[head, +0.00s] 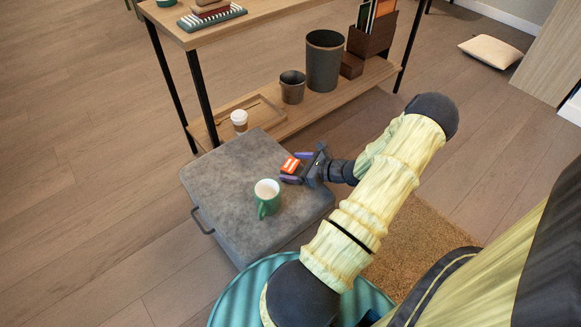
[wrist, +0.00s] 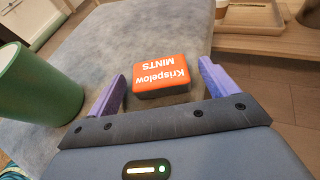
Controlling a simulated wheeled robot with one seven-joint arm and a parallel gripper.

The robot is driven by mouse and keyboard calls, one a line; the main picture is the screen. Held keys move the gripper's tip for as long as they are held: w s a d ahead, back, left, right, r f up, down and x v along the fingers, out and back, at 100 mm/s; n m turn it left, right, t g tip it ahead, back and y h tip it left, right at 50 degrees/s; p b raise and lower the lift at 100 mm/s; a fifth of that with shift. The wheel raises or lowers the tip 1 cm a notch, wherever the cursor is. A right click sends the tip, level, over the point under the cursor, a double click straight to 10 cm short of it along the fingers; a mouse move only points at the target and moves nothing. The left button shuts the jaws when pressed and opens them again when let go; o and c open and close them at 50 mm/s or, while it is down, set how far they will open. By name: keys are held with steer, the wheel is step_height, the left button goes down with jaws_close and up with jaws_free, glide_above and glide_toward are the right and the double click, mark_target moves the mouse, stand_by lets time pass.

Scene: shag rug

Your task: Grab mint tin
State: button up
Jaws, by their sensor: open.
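In the wrist view the mint tin (wrist: 160,74) lies flat on the grey ottoman, just ahead of and roughly centred between the two purple fingertips. My gripper (wrist: 160,88) is open, with nothing held. In the head view the mint tin (head: 291,165) lies near the right edge of the grey ottoman top, and my gripper (head: 301,166) reaches it from the right, low over the surface. Finger contact with the tin cannot be told.
A green mug (head: 267,199) stands on the grey ottoman (head: 218,178) near the tin; the mug (wrist: 38,85) is close left in the wrist view. A white cup (head: 239,120) stands behind on the shelf's wooden tray. Dark bins (head: 323,62) stand on the lower shelf.

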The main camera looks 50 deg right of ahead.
mark_target(295, 166)
steer(key=c, duration=1.1)
steer(key=shift+o, duration=0.2)
steer(key=shift+r, duration=0.1)
step_height(295, 166, up, 10)
steer(key=p, duration=0.4)
steer(key=shift+p, duration=0.35)
